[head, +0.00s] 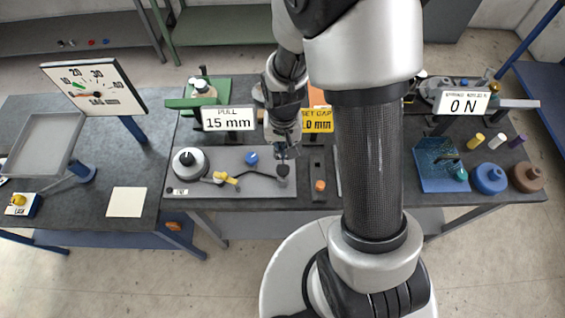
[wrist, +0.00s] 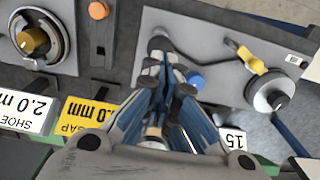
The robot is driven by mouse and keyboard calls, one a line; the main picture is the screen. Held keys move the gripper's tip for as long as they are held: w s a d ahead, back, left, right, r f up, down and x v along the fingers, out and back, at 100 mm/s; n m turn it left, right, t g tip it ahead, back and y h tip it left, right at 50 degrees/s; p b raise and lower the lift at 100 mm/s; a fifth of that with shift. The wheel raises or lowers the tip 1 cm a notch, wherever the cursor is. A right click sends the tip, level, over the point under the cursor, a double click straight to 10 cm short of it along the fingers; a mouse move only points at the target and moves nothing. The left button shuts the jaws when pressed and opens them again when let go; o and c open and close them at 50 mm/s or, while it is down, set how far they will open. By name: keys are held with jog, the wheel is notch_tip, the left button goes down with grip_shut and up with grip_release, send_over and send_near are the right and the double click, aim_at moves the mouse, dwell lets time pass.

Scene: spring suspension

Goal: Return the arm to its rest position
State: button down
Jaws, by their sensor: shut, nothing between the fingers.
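My arm reaches down over the middle workbench in the head view, and its links cover part of the bench. My gripper (head: 283,156) is above the right end of a grey control panel (head: 235,189). In the wrist view my gripper (wrist: 166,68) has its fingers drawn together, with nothing between them. Its tips are close to a dark knob (wrist: 160,45), which also shows in the head view (head: 283,170). I cannot tell whether they touch it.
The panel carries a blue button (head: 252,158), a yellow lever (head: 227,178) and a round dial (head: 189,161). Signs reading 15 mm (head: 229,118) and 0 N (head: 462,103) stand behind. A blue tray (head: 432,180) and round weights (head: 489,178) are at right.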

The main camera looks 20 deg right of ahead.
notch_tip(320, 180, up, 2)
jog(key=shift+p, duration=0.5)
jog(key=s+r+n+t+b, duration=0.2)
jog(key=s+r+b, duration=0.2)
jog(key=r+b, duration=0.4)
jog(key=s+r+n+t+b, duration=0.1)
jog(key=s+r+t+b, duration=0.1)
jog(key=s+b, duration=0.5)
jog(key=s, duration=0.4)
jog(key=shift+r+n+t, duration=0.15)
jog(key=shift+n+t, duration=0.15)
